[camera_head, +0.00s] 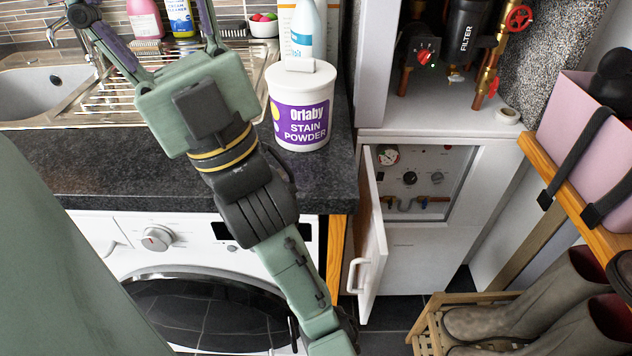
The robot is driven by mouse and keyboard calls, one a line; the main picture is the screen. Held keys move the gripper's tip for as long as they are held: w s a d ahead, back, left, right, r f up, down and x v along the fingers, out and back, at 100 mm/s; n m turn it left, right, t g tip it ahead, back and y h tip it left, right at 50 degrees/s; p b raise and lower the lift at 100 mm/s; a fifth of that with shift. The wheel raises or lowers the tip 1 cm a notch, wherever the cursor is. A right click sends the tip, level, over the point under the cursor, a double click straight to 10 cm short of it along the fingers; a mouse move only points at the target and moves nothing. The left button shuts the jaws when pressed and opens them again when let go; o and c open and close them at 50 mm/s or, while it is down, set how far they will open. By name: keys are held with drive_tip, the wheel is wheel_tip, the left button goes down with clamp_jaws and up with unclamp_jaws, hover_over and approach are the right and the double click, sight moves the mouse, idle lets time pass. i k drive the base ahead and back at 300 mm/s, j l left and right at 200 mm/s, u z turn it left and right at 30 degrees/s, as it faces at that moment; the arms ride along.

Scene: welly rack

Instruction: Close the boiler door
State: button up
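The boiler door (373,245) is a white panel with a pale bar handle (356,275) on its face. It stands open, swung out from the left side of the boiler (420,264). The boiler's opening shows a dial, knobs and pipes inside (410,180). My gripper (146,18) is at the upper left over the sink drainer, far from the door. Its two fingers are spread wide apart, with nothing seen held between them. The fingertips are at or near the top edge of the frame.
A stain powder tub (301,105) stands on the dark worktop (110,170), beside my arm. A washing machine (185,240) is below. At the right are a wooden rack (430,320) with boots (530,300) and a wooden shelf (575,200) with a pink box. Little floor shows before the boiler.

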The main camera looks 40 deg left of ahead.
sight(370, 246)
drive_tip(key=u, duration=0.7)
drive_tip(key=k, duration=1)
